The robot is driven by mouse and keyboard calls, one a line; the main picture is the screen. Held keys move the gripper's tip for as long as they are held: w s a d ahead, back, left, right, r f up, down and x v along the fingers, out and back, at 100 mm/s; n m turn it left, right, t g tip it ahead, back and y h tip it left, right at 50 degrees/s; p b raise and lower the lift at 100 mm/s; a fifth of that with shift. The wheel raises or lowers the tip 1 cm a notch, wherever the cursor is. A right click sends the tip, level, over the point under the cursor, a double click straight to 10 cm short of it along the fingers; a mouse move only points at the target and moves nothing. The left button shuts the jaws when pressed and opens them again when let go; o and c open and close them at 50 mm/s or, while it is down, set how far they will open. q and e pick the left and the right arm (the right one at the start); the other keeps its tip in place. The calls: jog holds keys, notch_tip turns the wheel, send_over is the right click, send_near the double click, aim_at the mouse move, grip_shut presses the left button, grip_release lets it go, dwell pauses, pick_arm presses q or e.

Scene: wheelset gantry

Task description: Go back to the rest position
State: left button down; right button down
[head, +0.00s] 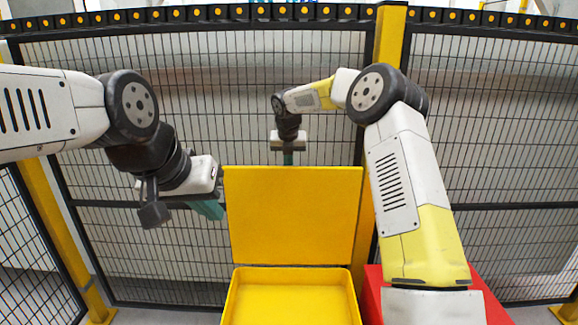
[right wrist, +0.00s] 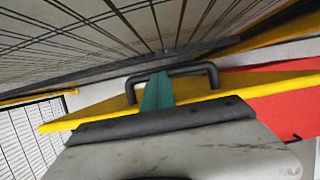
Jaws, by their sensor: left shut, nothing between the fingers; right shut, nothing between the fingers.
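A yellow box (head: 236,298) stands low in the middle of the head view, and its yellow lid (head: 293,220) is raised upright behind it. The visible part of the box's inside looks empty. My left gripper (head: 208,209), with teal fingers, is shut and empty, to the left of the lid. My right gripper (head: 288,158) is shut and empty, just above and behind the lid's top edge. In the right wrist view its teal fingers (right wrist: 157,92) overlap a black handle (right wrist: 205,70) by the yellow lid (right wrist: 270,80). I cannot tell whether they touch it.
A black mesh fence (head: 180,75) with yellow posts (head: 391,35) closes off the back and left side. A red surface (head: 373,290) lies right of the box, partly hidden by my right arm. Open air lies between my left gripper and the box.

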jog(key=v, duration=0.7)
jog(key=shift+r, duration=0.2)
jog(key=s+d+r+m, duration=0.5)
jog(key=s+m, duration=0.2)
jog(key=s, duration=0.2)
jog(key=s+d+r+m, duration=0.4)
jog(key=s+r+m, duration=0.1)
jog(key=s+m, duration=0.35)
jog(key=s+d+f+m, duration=0.1)
jog(key=s+d+m, duration=0.1)
jog(key=s+m, duration=0.4)
jog(key=s+d+f+m+t+y, duration=0.1)
jog(key=s+d+f+m, duration=0.1)
jog(key=s+m, duration=0.5)
jog(key=s+d+f+m+t+y, duration=0.1)
jog(key=s+d+f+m, duration=0.1)
jog(key=s+m, duration=0.5)
jog(key=s, duration=0.4)
jog(key=shift+s+d+f, duration=0.15)
jog(key=shift+s+d, duration=0.05)
jog(key=shift+d, duration=0.2)
